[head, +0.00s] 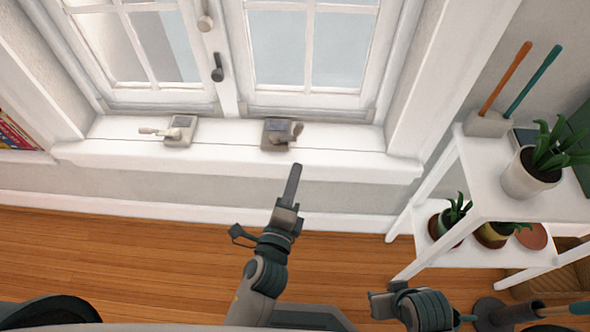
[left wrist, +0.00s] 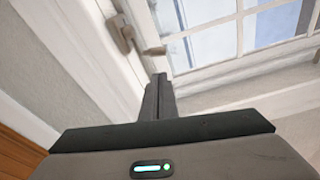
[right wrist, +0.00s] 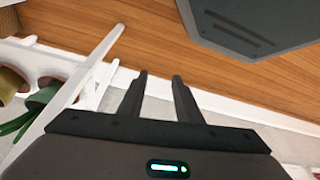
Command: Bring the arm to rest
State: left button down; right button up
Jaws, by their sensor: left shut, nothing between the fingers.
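My left gripper (head: 294,180) reaches up toward the window in the head view. Its two fingers are together with nothing between them, and they stand apart from the sill. In the left wrist view the shut fingers (left wrist: 159,92) point at the window frame, with a crank handle (left wrist: 123,34) beyond their tips. My right gripper (right wrist: 160,76) has its fingers apart and empty in the right wrist view. In the head view the right arm is low at the right, and its fingers are hard to make out.
Two window cranks, a left one (head: 180,131) and a right one (head: 281,134), sit on the white sill (head: 345,160). A white shelf (head: 487,180) with potted plants (head: 530,175) and tools stands at the right. Wooden floor (head: 130,255) is clear below the window.

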jog(key=shift+d, duration=0.15)
pick_arm(q)
jog(key=shift+f, duration=0.15)
pick_arm(e)
jog(key=shift+f, duration=0.1)
